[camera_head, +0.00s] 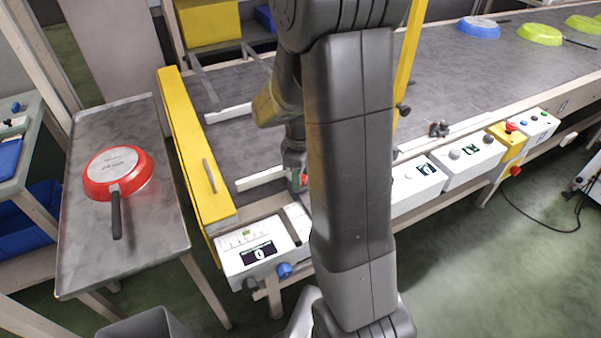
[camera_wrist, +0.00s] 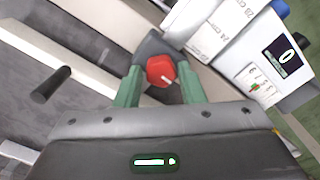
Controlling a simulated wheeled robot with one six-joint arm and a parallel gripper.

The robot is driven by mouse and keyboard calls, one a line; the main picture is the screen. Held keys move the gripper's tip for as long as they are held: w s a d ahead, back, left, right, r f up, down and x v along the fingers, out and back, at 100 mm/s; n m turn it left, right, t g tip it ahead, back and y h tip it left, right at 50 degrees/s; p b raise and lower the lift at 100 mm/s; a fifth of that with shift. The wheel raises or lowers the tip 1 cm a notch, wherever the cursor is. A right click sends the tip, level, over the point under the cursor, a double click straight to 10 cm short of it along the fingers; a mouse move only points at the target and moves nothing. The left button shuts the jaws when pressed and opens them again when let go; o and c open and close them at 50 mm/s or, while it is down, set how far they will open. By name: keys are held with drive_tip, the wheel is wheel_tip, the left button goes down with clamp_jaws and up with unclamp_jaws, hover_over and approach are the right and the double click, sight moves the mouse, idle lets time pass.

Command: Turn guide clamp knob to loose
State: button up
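The guide clamp knob is a red knob with a white pointer mark (camera_wrist: 160,71), set on a dark grey block in the wrist view. The mark points down and to the right there. My gripper (camera_wrist: 161,76) has its two green fingers on either side of the knob, with a narrow gap showing on each side; I see no clear contact. In the head view my gripper (camera_head: 296,172) is low over the conveyor's near edge, mostly hidden behind my arm. A bit of red shows by it.
A white scale plate with size marks (camera_wrist: 212,30) lies beside the knob. A white box with a display reading 0 (camera_head: 258,252) and a blue knob (camera_head: 284,270) stands close by. A yellow guard (camera_head: 195,160) is at left; a red pan (camera_head: 118,172) lies on the side table.

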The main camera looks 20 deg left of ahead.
drive_tip(key=shift+o, duration=1.1)
wheel_tip(320, 180, up, 14)
drive_tip(key=shift+p, duration=0.35)
drive_tip(key=shift+f, duration=0.15)
wheel_tip(320, 180, down, 14)
drive_tip(key=shift+r+b, duration=0.1)
drive_tip(key=shift+b, duration=0.25)
